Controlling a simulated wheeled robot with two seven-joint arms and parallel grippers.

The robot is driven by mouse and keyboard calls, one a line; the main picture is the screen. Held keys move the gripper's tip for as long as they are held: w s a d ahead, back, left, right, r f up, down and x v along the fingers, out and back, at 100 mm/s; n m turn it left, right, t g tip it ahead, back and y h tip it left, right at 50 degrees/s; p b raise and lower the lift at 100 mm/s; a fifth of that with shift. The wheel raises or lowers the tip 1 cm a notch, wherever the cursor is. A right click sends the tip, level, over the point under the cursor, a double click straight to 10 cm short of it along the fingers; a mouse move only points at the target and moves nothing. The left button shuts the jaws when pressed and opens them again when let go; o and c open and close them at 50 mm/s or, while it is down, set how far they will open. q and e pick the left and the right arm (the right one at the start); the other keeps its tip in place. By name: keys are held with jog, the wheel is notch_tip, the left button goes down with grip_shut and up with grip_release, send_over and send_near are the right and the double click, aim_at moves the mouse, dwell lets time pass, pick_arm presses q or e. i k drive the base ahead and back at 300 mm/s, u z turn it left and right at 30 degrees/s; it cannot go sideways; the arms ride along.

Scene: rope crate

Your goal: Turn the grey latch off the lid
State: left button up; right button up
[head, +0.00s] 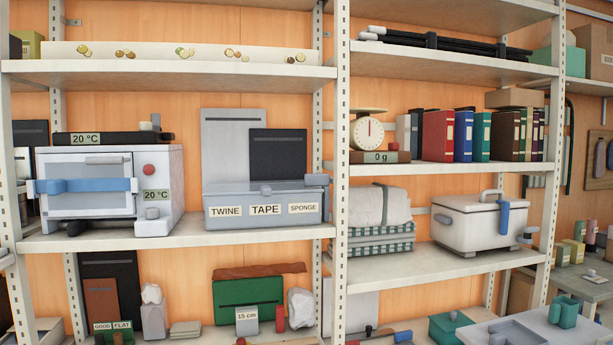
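A grey box (262,210) labelled TWINE, TAPE and SPONGE stands on the middle shelf at the left. A grey block that looks like a latch (317,180) sits at the lid's right end, beside the shelf post. I cannot tell exactly how it bears on the lid. A white box (470,226) on the right shelf also has a lid, with a blue latch (504,217) at its front and small grey parts at its side. Neither of my grippers shows.
A white oven-like appliance (160,180) with a blue bar stands left of the grey box. Grey and black panels (277,155) stand behind it. The shelf post (341,200) is close on its right. Folded cloths (380,238) lie beyond the post. The shelf's front edge is clear.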

aim_at(310, 179)
jog(key=u, duration=0.6)
jog(key=i, duration=0.6)
jog(key=u, duration=0.5)
